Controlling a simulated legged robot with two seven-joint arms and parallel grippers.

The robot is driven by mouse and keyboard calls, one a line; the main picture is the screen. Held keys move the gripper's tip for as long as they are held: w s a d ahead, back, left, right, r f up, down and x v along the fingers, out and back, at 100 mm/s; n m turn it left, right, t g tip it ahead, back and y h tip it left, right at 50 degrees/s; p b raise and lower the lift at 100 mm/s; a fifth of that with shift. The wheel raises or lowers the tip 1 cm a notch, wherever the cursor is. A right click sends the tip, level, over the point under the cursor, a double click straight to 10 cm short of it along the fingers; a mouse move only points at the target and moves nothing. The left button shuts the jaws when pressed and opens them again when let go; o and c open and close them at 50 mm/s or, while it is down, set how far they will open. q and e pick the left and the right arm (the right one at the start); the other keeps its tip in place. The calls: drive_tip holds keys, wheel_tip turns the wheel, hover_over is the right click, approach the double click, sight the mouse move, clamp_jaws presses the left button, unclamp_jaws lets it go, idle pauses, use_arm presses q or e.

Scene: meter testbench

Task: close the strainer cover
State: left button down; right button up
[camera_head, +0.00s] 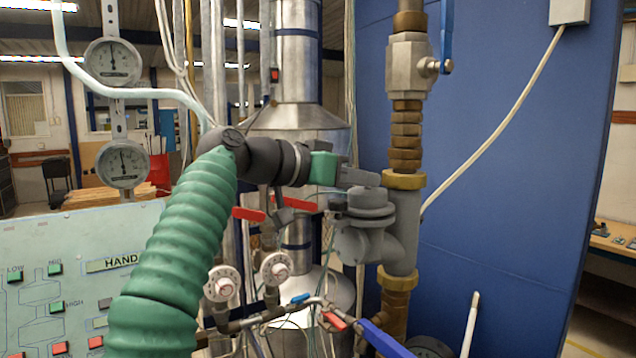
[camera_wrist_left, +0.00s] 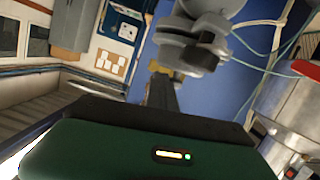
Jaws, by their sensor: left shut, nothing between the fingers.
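The grey strainer (camera_head: 403,230) sits on the vertical brass pipe, in the middle right of the head view. A round, stepped grey part that looks like its cover (camera_head: 368,200) is at its upper left. A grey side branch (camera_head: 358,243) lies below this part. My left gripper (camera_head: 370,179) is shut and empty, just above and left of the round part. I cannot tell whether it touches it. In the left wrist view the grey strainer parts (camera_wrist_left: 192,45) are just beyond the dark fingers (camera_wrist_left: 160,92). The cover's exact angle is unclear. My right gripper is out of view.
A blue panel (camera_head: 500,190) stands behind the pipe. A valve with a blue lever (camera_head: 447,35) is above the strainer. Red-handled valves (camera_head: 249,214), small dials (camera_head: 277,268) and thin pipes crowd the space below my arm. A control panel (camera_head: 80,270) is at lower left.

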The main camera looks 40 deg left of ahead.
use_arm(q)
drive_tip(key=shift+s+d+f+m+y+b, duration=0.1)
drive_tip(key=shift+d+f+m+y+b, duration=0.3)
drive_tip(key=shift+f+m+b, duration=0.4)
